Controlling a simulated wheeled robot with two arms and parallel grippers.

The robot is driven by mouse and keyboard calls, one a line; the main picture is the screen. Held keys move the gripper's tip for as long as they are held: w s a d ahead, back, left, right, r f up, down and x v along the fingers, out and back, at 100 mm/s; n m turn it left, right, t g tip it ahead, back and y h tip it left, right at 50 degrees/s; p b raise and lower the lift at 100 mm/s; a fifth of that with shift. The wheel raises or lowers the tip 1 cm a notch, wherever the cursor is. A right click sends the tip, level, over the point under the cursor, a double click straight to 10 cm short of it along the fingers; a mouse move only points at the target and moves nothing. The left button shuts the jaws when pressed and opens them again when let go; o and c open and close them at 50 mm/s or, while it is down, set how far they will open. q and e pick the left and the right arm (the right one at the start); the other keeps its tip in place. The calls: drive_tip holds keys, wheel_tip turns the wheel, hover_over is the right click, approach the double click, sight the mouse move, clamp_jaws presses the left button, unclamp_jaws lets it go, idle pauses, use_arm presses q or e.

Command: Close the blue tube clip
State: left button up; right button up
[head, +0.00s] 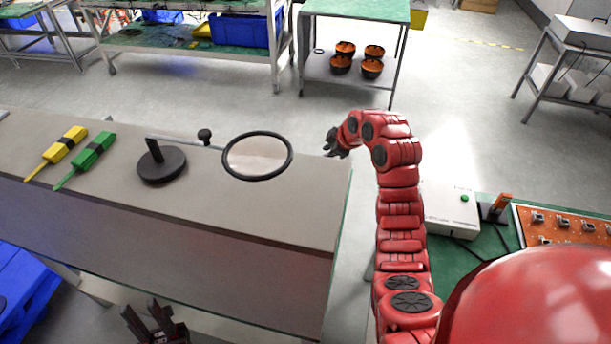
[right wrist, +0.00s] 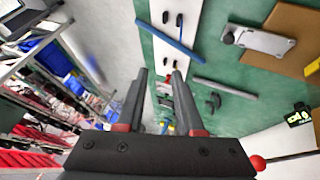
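A long blue tube (right wrist: 168,38) crosses a white strip on a green board in the right wrist view. Small dark pieces lie by it on the strip; I cannot tell whether one is the blue tube clip, nor whether it is open. My right gripper (right wrist: 160,72) is open, its two dark fingers apart with nothing seen between them, and the tube shows beyond the fingertips. In the head view my right gripper (head: 336,144) is beyond the right end of the grey bench. My left gripper (head: 141,308) is open and empty in front of the bench.
The grey bench (head: 240,225) holds a ring magnifier (head: 257,133), a yellow tool (head: 62,146) and a green tool (head: 91,152). A white box (head: 447,207) and an orange board (head: 550,213) are at right.

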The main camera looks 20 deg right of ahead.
drive_tip(key=shift+n+g, duration=0.5)
drive_tip(key=shift+g, duration=0.3)
drive_tip(key=x, duration=0.4)
drive_tip(key=s+x, duration=0.1)
drive_tip(key=x, duration=0.4)
drive_tip(key=s+f+x, duration=0.1)
drive_tip(key=x, duration=0.4)
drive_tip(key=shift+a+f, duration=0.1)
drive_tip(key=shift+w+f, duration=0.1)
drive_tip(key=shift+f, duration=0.4)
clamp_jaws()
